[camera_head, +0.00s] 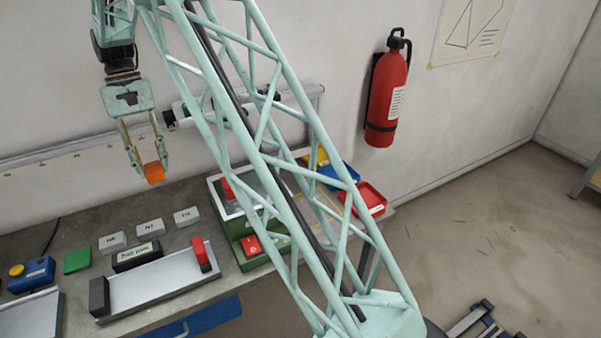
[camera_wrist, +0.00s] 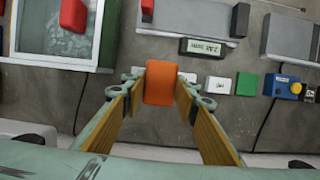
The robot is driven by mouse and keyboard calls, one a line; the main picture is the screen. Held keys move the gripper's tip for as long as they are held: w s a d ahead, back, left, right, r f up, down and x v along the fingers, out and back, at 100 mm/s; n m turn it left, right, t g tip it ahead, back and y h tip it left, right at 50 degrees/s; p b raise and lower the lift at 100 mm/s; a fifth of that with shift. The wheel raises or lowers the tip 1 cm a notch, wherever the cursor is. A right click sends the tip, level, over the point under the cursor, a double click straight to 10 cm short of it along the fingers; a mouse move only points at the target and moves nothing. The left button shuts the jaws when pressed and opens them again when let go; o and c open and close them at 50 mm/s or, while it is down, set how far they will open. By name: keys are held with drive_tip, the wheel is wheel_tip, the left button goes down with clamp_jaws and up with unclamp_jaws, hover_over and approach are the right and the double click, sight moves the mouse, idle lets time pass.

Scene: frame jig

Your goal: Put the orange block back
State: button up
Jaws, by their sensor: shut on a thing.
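The orange block (camera_head: 154,172) is held between the fingertips of my gripper (camera_head: 147,165), up in the air above the back of the workbench, near the wall. In the wrist view the orange block (camera_wrist: 159,83) sits between the two wooden-faced fingers of my gripper (camera_wrist: 160,95), which press on its sides. Below it in the wrist view lies the grey bench top (camera_wrist: 150,62). A green block (camera_head: 77,261) rests on the bench at the left, beside a row of grey labelled blocks (camera_head: 150,229). In the wrist view the orange block partly hides this row.
A metal tray fixture (camera_head: 150,285) with a red and a black end block stands at the bench front. A blue box with a yellow button (camera_head: 31,274) is at the left. A green bin (camera_head: 232,228) and a red tray (camera_head: 368,198) are at the right. My lattice arm crosses the view.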

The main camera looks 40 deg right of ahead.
drive_tip(key=shift+d, duration=0.55)
drive_tip(key=shift+a, duration=0.1)
